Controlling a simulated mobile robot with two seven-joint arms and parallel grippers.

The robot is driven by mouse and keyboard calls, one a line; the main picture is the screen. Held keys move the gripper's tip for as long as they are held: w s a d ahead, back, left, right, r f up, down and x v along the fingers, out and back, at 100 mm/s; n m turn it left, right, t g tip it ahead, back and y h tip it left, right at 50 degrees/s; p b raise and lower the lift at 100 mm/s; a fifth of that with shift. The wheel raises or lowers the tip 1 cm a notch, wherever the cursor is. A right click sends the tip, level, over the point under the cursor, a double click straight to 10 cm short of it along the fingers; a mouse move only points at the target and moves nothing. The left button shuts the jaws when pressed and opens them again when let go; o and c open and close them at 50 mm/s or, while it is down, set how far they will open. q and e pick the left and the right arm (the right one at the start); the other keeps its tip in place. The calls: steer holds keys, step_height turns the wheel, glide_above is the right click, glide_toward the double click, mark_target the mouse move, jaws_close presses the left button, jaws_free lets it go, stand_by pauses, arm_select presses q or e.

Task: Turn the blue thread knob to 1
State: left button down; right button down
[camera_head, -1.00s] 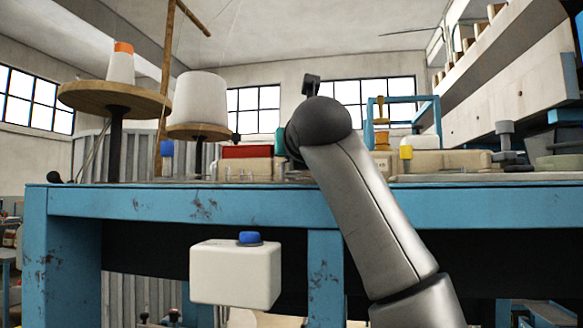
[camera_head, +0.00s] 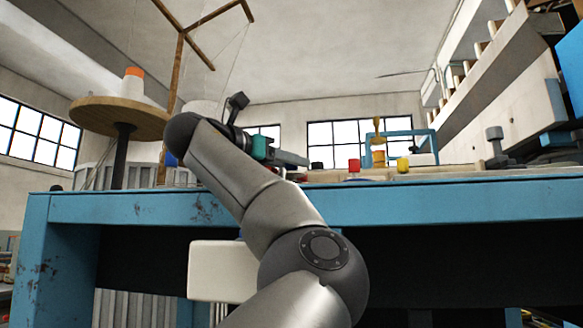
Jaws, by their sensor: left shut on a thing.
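My left arm comes up from the bottom middle, and its gripper (camera_head: 304,161) points right, just above the table's front edge. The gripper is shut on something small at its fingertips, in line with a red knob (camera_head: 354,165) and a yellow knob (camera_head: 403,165). By its place in that row it appears to be the blue thread knob, but the fingers hide it. No number or pointer can be read. My right gripper is not in view.
The blue workbench (camera_head: 440,205) spans the view. A white box (camera_head: 218,271) hangs below its edge, partly behind my arm. A blue frame (camera_head: 420,134) is behind the knobs.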

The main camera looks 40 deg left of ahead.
arm_select(q)
steer(key=shift+m+g+h, duration=0.3)
steer(key=shift+m+h, duration=0.8)
steer(key=shift+h, duration=0.7)
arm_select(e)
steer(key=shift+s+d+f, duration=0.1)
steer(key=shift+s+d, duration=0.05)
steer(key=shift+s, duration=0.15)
arm_select(q)
steer(key=shift+f+h, duration=0.1)
steer(key=shift+h, duration=0.2)
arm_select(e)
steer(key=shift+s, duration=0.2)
arm_select(q)
steer(key=c, duration=0.6)
jaws_free()
steer(key=shift+c, duration=0.2)
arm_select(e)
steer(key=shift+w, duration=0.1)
